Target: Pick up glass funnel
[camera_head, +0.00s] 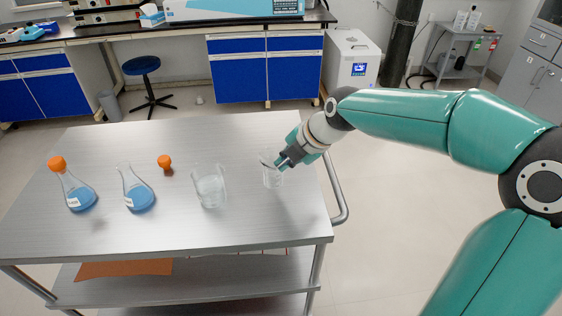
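A clear glass piece (270,177), which looks like the glass funnel or a vessel holding it, stands near the right edge of the metal cart top. Its exact shape is hard to make out. My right gripper (282,163) reaches in from the right and its fingertips overlap the upper part of this glass. I cannot tell whether they touch it or how far the fingers are closed. My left gripper is not in view.
The metal cart (150,235) holds a clear beaker (210,187), a flask of blue liquid (138,194), an orange-stoppered blue flask (78,192) and a loose orange stopper (165,162). The back of the cart top is clear. A handle (340,190) is at its right.

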